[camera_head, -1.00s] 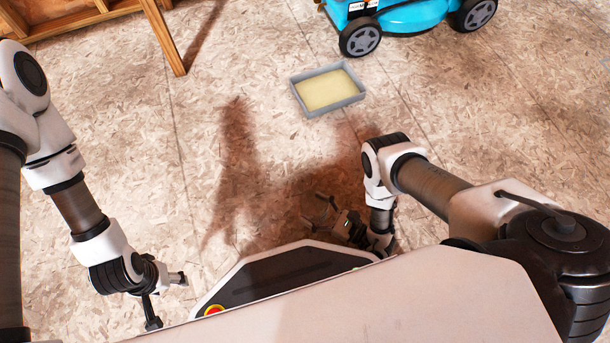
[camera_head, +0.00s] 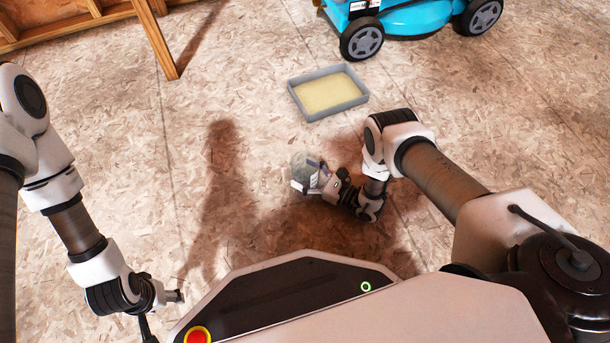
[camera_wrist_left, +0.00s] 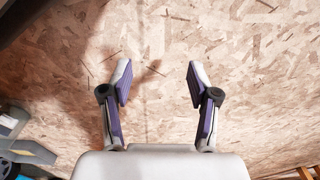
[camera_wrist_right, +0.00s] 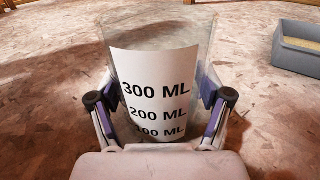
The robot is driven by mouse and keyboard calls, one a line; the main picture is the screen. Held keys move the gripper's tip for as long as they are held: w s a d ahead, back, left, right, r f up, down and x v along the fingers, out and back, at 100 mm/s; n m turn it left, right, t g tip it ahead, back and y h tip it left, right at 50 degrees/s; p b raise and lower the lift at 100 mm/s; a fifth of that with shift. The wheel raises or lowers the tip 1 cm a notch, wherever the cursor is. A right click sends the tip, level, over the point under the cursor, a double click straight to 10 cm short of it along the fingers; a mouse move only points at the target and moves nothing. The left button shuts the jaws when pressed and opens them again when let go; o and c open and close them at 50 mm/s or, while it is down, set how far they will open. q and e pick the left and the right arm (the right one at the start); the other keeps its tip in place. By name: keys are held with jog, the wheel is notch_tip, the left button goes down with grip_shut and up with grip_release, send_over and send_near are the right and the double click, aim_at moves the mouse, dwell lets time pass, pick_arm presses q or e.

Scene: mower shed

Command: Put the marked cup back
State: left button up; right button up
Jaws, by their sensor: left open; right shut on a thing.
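The marked cup (camera_head: 303,168) is clear, with a white label reading 300 ML, 200 ML and 100 ML, plain in the right wrist view (camera_wrist_right: 158,92). My right gripper (camera_head: 314,178) is shut on the cup's sides, one finger on each side in the right wrist view (camera_wrist_right: 160,105). The cup looks empty and upright in that view; whether it touches the floor I cannot tell. My left gripper (camera_wrist_left: 158,82) is open and empty, with bare floor beyond its fingers; in the head view it is low at the left (camera_head: 165,310).
A grey tray (camera_head: 364,98) with a pale yellow bottom lies on the floor beyond the cup, and shows at the right in the right wrist view (camera_wrist_right: 277,58). A blue mower (camera_head: 415,18) stands behind it. A wooden frame (camera_head: 156,40) is at upper left. Floor between is clear.

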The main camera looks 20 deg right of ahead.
jog(key=o, duration=1)
jog(key=shift+f, duration=0.15)
jog(key=o, duration=0.3)
jog(key=shift+o, duration=0.2)
jog(key=shift+s+d+r, duration=0.2)
jog(key=shift+r, duration=0.05)
jog(key=p+v, duration=0.5)
jog(key=v, duration=0.5)
jog(key=shift+s+d, duration=0.25)
jog(key=shift+s, duration=0.05)
jog(key=shift+s+d+f, duration=0.1)
jog(key=shift+s+d, duration=0.15)
